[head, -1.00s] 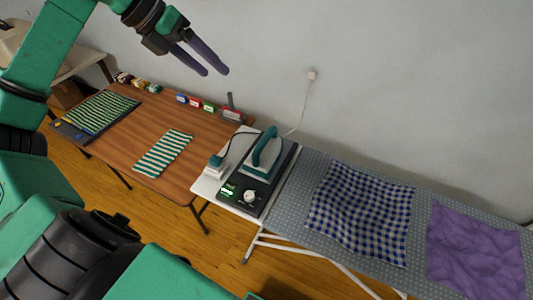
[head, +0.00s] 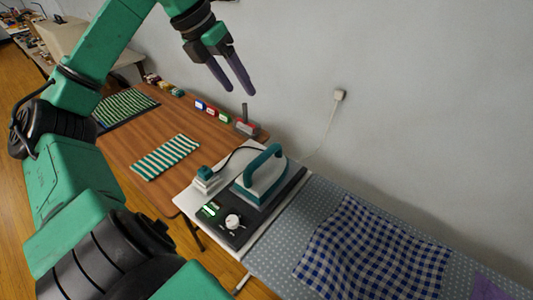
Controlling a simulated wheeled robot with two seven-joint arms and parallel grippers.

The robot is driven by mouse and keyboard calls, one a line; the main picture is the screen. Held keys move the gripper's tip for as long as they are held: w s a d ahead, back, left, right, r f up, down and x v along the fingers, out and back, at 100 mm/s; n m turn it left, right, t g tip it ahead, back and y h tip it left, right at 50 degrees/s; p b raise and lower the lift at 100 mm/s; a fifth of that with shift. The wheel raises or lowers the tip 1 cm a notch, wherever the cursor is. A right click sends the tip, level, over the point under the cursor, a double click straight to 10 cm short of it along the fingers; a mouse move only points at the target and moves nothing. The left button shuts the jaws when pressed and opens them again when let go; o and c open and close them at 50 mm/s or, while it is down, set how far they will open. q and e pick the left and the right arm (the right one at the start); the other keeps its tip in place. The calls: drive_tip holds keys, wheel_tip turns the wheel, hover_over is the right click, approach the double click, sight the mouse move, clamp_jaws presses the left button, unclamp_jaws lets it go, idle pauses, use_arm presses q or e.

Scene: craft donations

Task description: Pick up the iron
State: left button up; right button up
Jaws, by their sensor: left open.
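The iron (head: 262,176) has a teal handle and a pale body with a teal lower edge. It rests on a dark base unit (head: 228,229) with a white knob and a lit green display, on the white end of the ironing board. My left gripper (head: 235,92) is open and empty, its two dark fingers pointing down in front of the wall. In the picture it is above and left of the iron, well apart from it. My right gripper is not in view.
The patterned ironing board (head: 275,255) carries a blue checked cloth (head: 375,250) and a purple cloth (head: 488,288). The brown table (head: 128,150) holds a striped cloth (head: 165,157) and several small coloured items. A cord runs to a wall socket (head: 339,95).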

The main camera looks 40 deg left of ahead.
use_arm(q)
drive_tip(key=b, duration=0.9)
approach(264, 153)
drive_tip(key=v, duration=0.3)
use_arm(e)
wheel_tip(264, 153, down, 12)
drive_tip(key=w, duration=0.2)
use_arm(q)
drive_tip(key=p+x, duration=0.2)
drive_tip(key=x, duration=0.6)
drive_tip(key=shift+f, duration=0.3)
drive_tip(key=p+x, duration=0.3)
drive_tip(key=x, duration=0.2)
drive_tip(key=shift+w, duration=0.15)
drive_tip(key=shift+w+f, duration=0.15)
drive_tip(key=shift+f, duration=0.25)
clamp_jaws()
drive_tip(key=shift+r, duration=0.15)
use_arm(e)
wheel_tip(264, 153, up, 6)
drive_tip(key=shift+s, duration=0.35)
